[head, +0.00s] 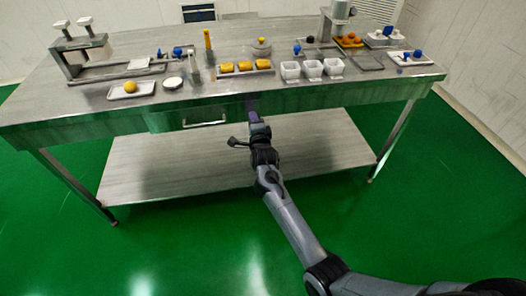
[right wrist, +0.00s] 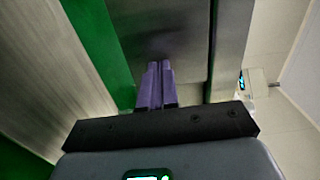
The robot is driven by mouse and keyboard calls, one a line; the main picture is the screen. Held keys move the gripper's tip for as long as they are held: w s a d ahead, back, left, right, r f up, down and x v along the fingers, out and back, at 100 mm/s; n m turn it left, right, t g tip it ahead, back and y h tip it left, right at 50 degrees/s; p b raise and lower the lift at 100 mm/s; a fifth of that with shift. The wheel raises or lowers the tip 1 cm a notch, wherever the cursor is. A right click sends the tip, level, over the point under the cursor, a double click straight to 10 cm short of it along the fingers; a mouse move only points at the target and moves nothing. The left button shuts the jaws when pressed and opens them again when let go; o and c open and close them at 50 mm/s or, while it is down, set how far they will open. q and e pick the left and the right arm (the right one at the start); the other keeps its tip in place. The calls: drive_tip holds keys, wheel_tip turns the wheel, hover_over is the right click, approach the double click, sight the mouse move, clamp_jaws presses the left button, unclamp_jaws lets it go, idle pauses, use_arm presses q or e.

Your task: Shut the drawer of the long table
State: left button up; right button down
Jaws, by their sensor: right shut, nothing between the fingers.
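The long table (head: 300,101) is a grey metal table with a lower shelf. Its drawer (head: 165,123) is in the front apron, left of the middle, with a bar handle (head: 205,123). The drawer front seems to stand slightly proud of the apron; how far is hard to tell. My right gripper (head: 250,103) is at the drawer's right end, its purple fingers shut and empty. In the right wrist view the closed fingers (right wrist: 157,85) point at a grey metal face; whether they touch it is unclear. My left gripper is not in view.
On the tabletop are a small press (head: 85,48), yellow pieces on a tray (head: 245,68), white cups (head: 312,70) and a tray with an orange ball (head: 131,88). The lower shelf (head: 180,168) is bare. Green floor in front is clear.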

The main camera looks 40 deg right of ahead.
drive_tip(key=s+a+n+y+p, duration=0.1)
drive_tip(key=s+a+p, duration=0.1)
drive_tip(key=s+p, duration=0.55)
drive_tip(key=s+a+n+p, duration=0.1)
drive_tip(key=s+a+p, duration=0.3)
drive_tip(key=s, duration=0.6)
drive_tip(key=s+a+r+n+g+y+p, duration=0.3)
drive_tip(key=s+a+n+g+p, duration=0.15)
drive_tip(key=s+n, duration=0.4)
drive_tip(key=s+a+r+n+g+y+p, duration=0.25)
drive_tip(key=s+a+n+g, duration=0.2)
drive_tip(key=s+n, duration=0.35)
drive_tip(key=s+a+r+n+g+y+p, duration=0.25)
drive_tip(key=s+a+n+p, duration=0.2)
drive_tip(key=s+n, duration=0.4)
wheel_tip(320, 180, up, 38)
drive_tip(key=s+m+p, duration=0.1)
drive_tip(key=p, duration=3.6)
drive_tip(key=shift+s+r+g, duration=0.15)
drive_tip(key=shift+s+g, duration=0.1)
drive_tip(key=shift+g, duration=0.1)
